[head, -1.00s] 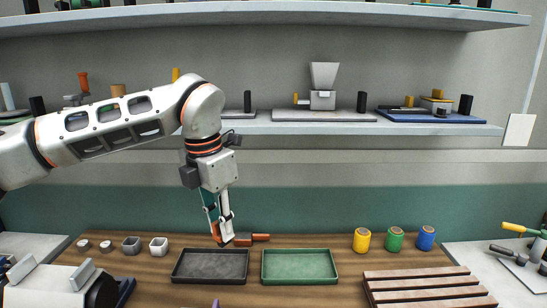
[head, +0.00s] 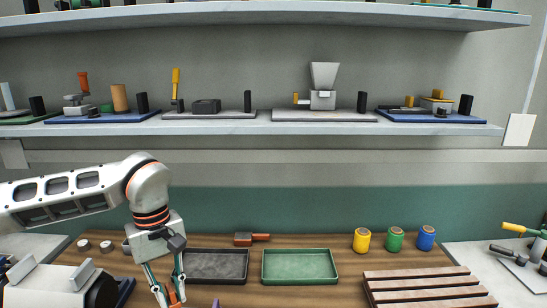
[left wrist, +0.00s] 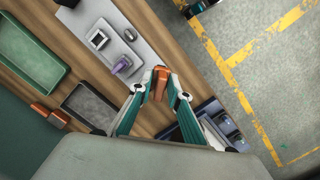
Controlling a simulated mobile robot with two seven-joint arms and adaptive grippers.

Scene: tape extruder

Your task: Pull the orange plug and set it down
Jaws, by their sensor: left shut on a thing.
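An orange plug (left wrist: 158,82) is between the two fingertips of my left gripper (left wrist: 160,88) in the left wrist view. In the head view my left gripper (head: 168,292) points down at the lower left, with an orange bit of the plug (head: 173,296) between its fingers. The plug's lower part is cut off by the picture's edge there. A second orange piece with a dark block (head: 245,239) lies on the wooden bench behind the trays, apart from the gripper. It also shows as an orange shape in the left wrist view (left wrist: 48,115). My right gripper is not in view.
A dark tray (head: 216,281) and a green tray (head: 300,281) lie right of the gripper. A grey-white machine (head: 48,286) stands at the lower left. Several small cups and spools line the bench's back. A slatted wooden rack (head: 425,283) is at right.

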